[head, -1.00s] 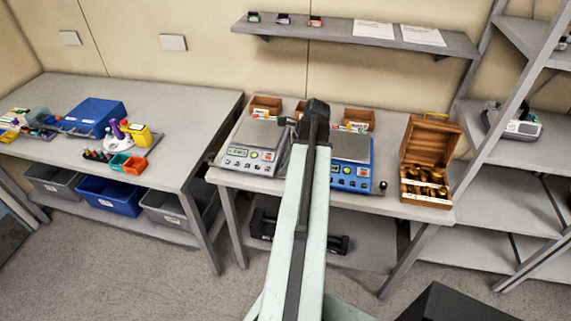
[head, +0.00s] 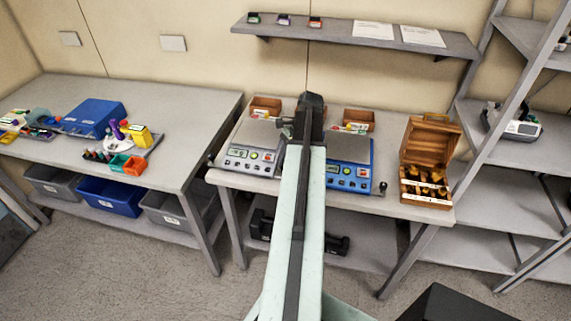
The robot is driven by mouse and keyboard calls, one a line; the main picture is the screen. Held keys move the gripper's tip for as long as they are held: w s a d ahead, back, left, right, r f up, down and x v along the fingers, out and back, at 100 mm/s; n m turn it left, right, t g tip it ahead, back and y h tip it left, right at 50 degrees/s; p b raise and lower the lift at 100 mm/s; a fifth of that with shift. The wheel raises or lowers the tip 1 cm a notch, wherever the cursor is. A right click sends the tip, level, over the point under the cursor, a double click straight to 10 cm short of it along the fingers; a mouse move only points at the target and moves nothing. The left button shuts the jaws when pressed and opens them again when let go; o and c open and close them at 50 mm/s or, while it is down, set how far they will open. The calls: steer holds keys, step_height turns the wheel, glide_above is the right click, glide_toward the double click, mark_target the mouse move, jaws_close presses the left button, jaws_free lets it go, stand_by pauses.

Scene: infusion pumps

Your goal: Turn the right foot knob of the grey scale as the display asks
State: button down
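The grey scale (head: 252,146) stands on the right table, left of my arm, with its small display and buttons on the front panel. The display text is too small to read. A dark knob (head: 210,160) shows at its left front. Its right foot knob is not visible; my arm covers that area.
A blue scale (head: 348,166) stands right of my arm, with a dark knob (head: 383,187) at its right front. An open wooden weight box (head: 429,150) is further right. Small boxes (head: 358,120) stand behind the scales. A wall shelf (head: 345,32) hangs above.

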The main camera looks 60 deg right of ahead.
steer(key=shift+d, duration=0.15)
steer(key=c, duration=1.2)
jaws_free()
steer(key=p+v, duration=0.7)
steer(key=shift+s+d+r, duration=0.1)
steer(key=shift+r, duration=0.25)
